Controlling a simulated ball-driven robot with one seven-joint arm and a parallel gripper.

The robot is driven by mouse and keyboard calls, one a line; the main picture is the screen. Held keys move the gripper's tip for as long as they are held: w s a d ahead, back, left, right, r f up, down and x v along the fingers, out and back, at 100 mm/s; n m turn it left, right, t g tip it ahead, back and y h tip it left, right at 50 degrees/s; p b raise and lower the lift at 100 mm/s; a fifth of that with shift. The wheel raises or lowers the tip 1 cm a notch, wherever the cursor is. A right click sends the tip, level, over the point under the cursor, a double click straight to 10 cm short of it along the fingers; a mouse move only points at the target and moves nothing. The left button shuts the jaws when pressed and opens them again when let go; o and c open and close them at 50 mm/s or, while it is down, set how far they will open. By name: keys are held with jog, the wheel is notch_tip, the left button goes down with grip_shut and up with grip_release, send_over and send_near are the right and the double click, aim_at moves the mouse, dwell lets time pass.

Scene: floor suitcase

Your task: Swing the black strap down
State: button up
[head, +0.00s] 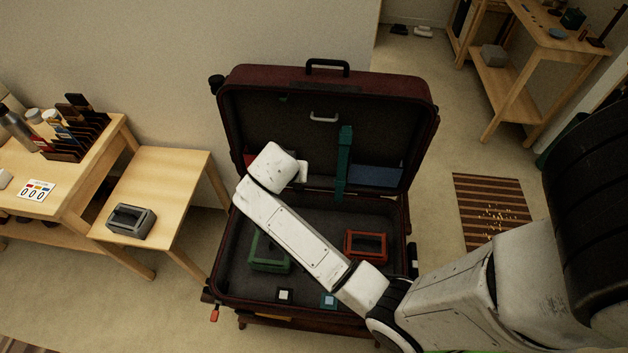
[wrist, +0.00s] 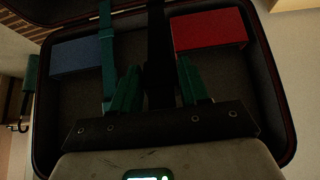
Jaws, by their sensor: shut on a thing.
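A suitcase (head: 430,110) stands open with its lid raised. In the wrist view the black strap (wrist: 157,35) hangs down the inside of the lid and runs between the green fingers of my gripper (wrist: 156,88). The fingers are shut on it, though the exact contact is dark. A teal strap (wrist: 106,45) hangs beside it; it also shows in the head view (head: 345,165). In the head view my arm's white end hides the gripper and the black strap cannot be made out.
A red block (wrist: 208,30) and a blue block (wrist: 76,57) lie against the lid lining. A green frame (head: 268,262), an orange frame (head: 366,246) and small square items sit in the suitcase base. A side table (head: 180,180) with a grey box (head: 131,221) stands left.

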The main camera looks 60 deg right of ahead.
jog(key=shift+s+a+f+h+b, duration=0.1)
jog(key=shift+s+a+f+b, duration=0.15)
jog(key=shift+a, duration=0.3)
jog(key=shift+s+a+f+h+b, duration=0.1)
jog(key=shift+a+f+b, duration=0.1)
jog(key=shift+a, duration=0.4)
jog(key=shift+s+a+f+h+b, duration=0.1)
jog(key=shift+s+a+f+b, duration=0.15)
jog(key=shift+a, duration=0.3)
jog(key=o, duration=0.8)
jog(key=shift+c, duration=0.2)
jog(key=shift+r, duration=0.1)
jog(key=p+v, duration=0.5)
jog(key=v, duration=0.1)
jog(key=shift+s+a+r, duration=0.15)
jog(key=shift+a+r, duration=0.05)
jog(key=shift+r, duration=0.1)
